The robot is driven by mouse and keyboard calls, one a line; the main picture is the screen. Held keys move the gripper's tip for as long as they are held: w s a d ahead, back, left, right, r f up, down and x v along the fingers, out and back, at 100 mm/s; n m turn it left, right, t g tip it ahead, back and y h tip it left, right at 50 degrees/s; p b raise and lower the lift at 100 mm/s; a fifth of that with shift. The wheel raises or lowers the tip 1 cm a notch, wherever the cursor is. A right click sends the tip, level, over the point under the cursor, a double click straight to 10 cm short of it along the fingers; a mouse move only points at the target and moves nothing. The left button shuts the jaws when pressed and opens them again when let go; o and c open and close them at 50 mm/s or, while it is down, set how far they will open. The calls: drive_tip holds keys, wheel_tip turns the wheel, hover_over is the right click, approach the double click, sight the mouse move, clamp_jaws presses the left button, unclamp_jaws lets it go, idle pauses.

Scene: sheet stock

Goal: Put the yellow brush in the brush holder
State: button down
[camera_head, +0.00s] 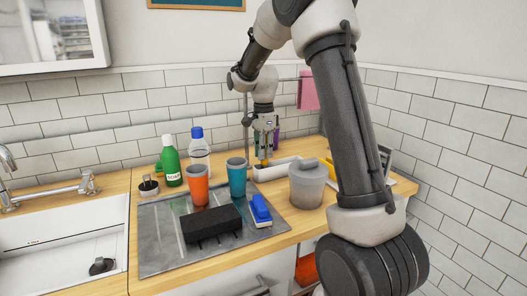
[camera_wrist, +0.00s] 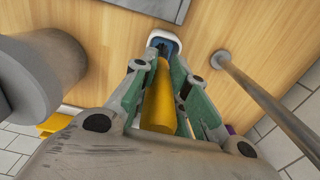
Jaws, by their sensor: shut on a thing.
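My gripper (camera_head: 265,150) is low over the back right of the counter. In the wrist view my gripper (camera_wrist: 162,95) has its green-padded fingers closed around a yellow cylindrical length, the yellow brush (camera_wrist: 162,98). A small yellow bit of it (camera_head: 264,162) shows below the fingers in the head view. Its far end meets a white-rimmed piece with blue inside (camera_wrist: 165,40); I cannot tell whether that is part of the brush or a separate thing. I cannot clearly identify the brush holder.
A grey lidded canister (camera_head: 307,185) stands close in front. A thin upright pole (camera_head: 245,120) rises behind; it also shows in the wrist view (camera_wrist: 265,98). A metal tray (camera_head: 165,245) carries an orange cup (camera_head: 197,186), a teal cup (camera_head: 237,178), a black block (camera_head: 212,223) and a blue brush (camera_head: 260,208).

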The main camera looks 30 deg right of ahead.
drive_tip(key=shift+f, duration=0.15)
drive_tip(key=c, duration=1.4)
unclamp_jaws()
wheel_tip(320, 180, up, 12)
drive_tip(key=shift+f, duration=0.1)
drive_tip(key=s+r+n+t, duration=0.15)
drive_tip(key=s+n, duration=0.35)
drive_tip(key=s, duration=0.5)
drive_tip(key=s+r+n+t, duration=0.1)
drive_tip(key=s+r+n, duration=0.2)
drive_tip(key=s+n, duration=0.55)
drive_tip(key=s+f+n, duration=0.1)
drive_tip(key=s+f, duration=0.1)
drive_tip(key=s, duration=0.2)
drive_tip(key=s+f+n+t, duration=0.1)
drive_tip(key=s+n, duration=0.1)
drive_tip(key=s, duration=0.3)
drive_tip(key=s+a+f+n+t, duration=0.1)
drive_tip(key=s+f, duration=0.1)
drive_tip(key=s, duration=0.3)
drive_tip(key=shift+f+n, duration=0.25)
drive_tip(key=shift+f, duration=0.05)
